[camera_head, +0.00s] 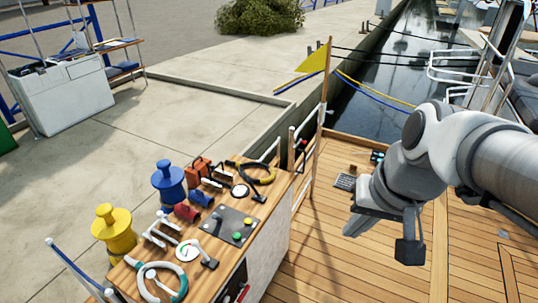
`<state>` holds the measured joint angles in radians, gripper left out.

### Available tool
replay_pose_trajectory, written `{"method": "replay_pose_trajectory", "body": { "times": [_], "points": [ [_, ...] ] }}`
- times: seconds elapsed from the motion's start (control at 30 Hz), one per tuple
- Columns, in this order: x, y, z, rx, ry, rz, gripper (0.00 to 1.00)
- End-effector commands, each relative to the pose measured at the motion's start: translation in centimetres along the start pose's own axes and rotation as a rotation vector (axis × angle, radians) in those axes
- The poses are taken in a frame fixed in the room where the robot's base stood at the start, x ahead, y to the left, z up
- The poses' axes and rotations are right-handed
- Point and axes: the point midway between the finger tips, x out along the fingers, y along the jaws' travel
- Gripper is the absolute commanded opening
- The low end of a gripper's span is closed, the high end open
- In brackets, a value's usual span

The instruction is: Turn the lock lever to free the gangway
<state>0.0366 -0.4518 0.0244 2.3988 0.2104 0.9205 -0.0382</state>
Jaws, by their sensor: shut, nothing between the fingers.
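My gripper (360,224) hangs over the wooden deck at the right of the head view. It is shut and empty, apart from the console. I cannot tell for sure which part is the lock lever. A red handle (243,292) shows low on the console's front face, partly cut by the bottom edge. A round dial (188,250) and a dark panel with coloured knobs (229,229) sit on the console top. I cannot make out the gangway with certainty.
The deck (330,262) between console and arm is mostly clear. Water lies beyond.

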Motion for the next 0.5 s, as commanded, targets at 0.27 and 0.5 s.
{"method": "replay_pose_trajectory", "body": {
  "times": [0.27,0.5],
  "points": [
    [8.7,-2.6,-2.2,0.172,-0.229,-0.163,0.0],
    [16.6,-4.4,-3.9,0.35,-0.4,-0.303,0.0]
  ]
}}
